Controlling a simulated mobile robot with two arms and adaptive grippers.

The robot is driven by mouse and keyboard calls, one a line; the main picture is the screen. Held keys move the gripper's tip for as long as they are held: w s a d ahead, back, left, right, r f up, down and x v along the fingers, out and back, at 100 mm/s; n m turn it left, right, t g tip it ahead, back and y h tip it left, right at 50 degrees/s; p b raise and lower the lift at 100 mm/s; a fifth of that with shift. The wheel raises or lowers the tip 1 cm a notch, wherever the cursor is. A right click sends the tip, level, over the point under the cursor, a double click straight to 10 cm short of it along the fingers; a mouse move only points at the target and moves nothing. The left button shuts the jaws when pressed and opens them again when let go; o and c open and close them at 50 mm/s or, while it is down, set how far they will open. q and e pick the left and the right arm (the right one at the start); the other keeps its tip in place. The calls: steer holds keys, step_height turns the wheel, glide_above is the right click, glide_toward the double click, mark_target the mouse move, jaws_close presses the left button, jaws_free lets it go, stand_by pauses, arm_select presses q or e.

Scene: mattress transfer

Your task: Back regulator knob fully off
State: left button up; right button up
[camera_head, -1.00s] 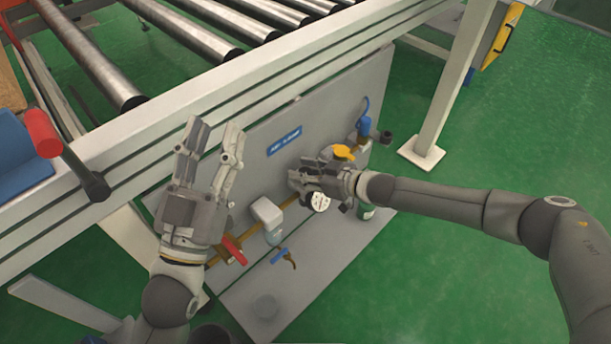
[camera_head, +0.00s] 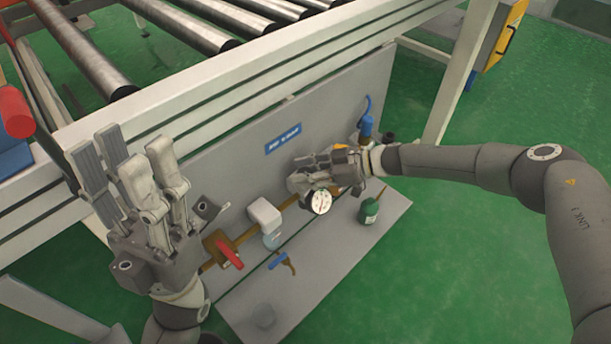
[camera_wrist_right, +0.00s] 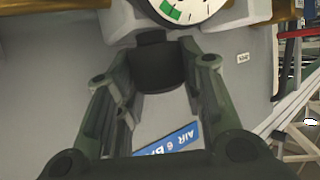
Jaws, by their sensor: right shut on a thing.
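The regulator's black knob (camera_wrist_right: 157,64) shows in the right wrist view, below the round white gauge (camera_wrist_right: 190,8). My right gripper (camera_wrist_right: 155,85) has its fingers on both sides of the knob and is shut on it. In the head view my right gripper (camera_head: 303,178) covers the knob, and the gauge (camera_head: 320,201) shows just below the fingers. My left gripper (camera_head: 125,155) is at the left in the head view, fingers parted and empty, away from the regulator.
The grey panel (camera_head: 235,180) carries a brass pipe, a red-handled valve (camera_head: 230,255), a white-topped filter (camera_head: 265,212), a blue handle (camera_head: 278,260) and a blue fitting (camera_head: 366,127). The roller conveyor (camera_head: 230,75) is behind.

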steer(key=shift+w+n+g+b, duration=0.1)
steer(key=shift+n+g+b, duration=0.7)
steer(key=shift+g+b, duration=0.15)
steer(key=shift+r, duration=0.1)
steer(key=o, duration=1)
steer(key=shift+o, duration=0.2)
steer(key=v, duration=0.7)
steer(key=shift+d, duration=0.45)
